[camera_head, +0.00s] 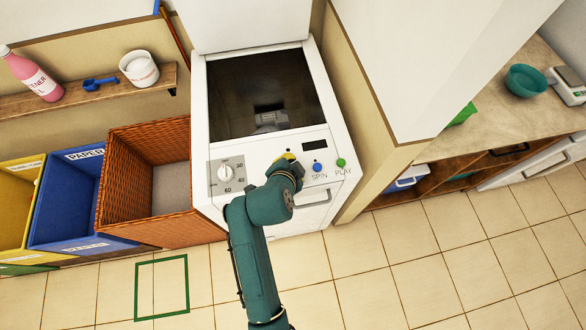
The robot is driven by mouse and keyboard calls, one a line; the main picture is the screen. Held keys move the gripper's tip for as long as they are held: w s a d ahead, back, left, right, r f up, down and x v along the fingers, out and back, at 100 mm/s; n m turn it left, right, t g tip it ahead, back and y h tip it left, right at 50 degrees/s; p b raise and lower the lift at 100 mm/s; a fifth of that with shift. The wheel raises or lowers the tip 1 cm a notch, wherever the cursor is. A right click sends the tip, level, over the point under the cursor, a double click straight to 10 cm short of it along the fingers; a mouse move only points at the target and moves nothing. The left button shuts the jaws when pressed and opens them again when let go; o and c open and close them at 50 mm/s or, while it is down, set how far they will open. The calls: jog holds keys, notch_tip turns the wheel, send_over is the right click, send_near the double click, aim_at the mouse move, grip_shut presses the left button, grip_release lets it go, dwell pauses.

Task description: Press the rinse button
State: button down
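A white washing machine (203,125) with an open top stands in the middle of the head view. Its front panel holds a dial (226,172) at the left, a blue button (317,167) labelled SPIN and a green button (341,162) labelled PLAY. A small yellow part (289,156), possibly the rinse button, shows left of SPIN at the edge of my wrist; any label by it is hidden. My teal arm reaches up to this spot. My gripper's fingers are hidden behind the wrist, so contact cannot be told.
The tub is open, with a grey part (271,120) inside. A wicker basket (129,135) and a blue paper bin (50,190) stand at the left. A white wall block rises at the right. The tiled floor (390,270) in front is clear.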

jog(key=shift+f, duration=0.45)
dwell(0.6)
jog(key=shift+r+p, duration=0.65)
jog(key=shift+r, duration=0.35)
notch_tip(320, 180, up, 5)
jog(key=p, duration=0.4)
dwell(0.4)
